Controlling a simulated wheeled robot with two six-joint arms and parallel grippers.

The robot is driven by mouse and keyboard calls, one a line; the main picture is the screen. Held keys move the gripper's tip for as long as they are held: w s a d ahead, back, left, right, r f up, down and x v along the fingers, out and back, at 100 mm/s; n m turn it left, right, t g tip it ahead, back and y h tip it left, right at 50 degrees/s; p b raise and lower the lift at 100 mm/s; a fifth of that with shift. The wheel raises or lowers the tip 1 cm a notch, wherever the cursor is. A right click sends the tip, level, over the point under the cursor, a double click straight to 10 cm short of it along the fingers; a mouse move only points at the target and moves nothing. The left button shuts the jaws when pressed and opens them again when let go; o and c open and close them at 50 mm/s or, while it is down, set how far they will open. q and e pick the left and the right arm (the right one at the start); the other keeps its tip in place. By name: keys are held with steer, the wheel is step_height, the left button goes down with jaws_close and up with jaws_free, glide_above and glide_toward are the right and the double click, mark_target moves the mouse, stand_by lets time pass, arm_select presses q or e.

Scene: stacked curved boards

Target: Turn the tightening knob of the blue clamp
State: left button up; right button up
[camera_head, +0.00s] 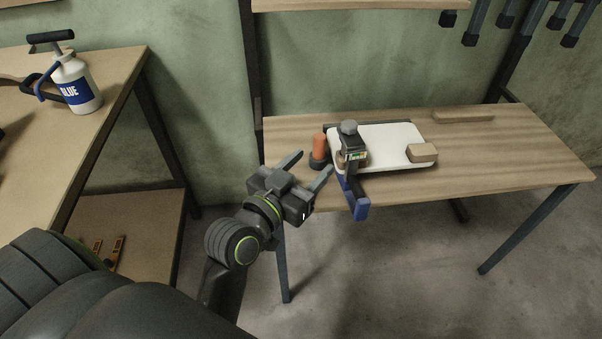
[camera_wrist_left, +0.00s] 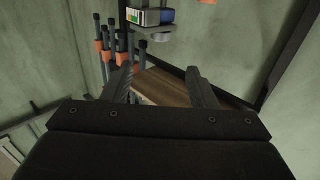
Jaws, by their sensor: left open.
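The blue clamp (camera_head: 361,207) sits at the front edge of the wooden table in the head view, its blue bar hanging below the edge. Its dark upper body carries a small coloured label, with a rounded grey piece (camera_head: 349,128) on top. I cannot tell for sure which part is the tightening knob. The clamp lies across the left part of a white board (camera_head: 392,139). My left gripper (camera_head: 309,167) is open and empty, just left of the clamp and apart from it. Its two fingers also show in the left wrist view (camera_wrist_left: 158,78). My right gripper is out of view.
An orange cylinder (camera_head: 319,145) with a dark base stands left of the clamp, near my left fingers. A white bottle (camera_head: 76,85) stands on the left bench.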

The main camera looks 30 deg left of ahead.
arm_select(q)
steer(key=shift+s+a, duration=0.15)
steer(key=shift+s, duration=0.8)
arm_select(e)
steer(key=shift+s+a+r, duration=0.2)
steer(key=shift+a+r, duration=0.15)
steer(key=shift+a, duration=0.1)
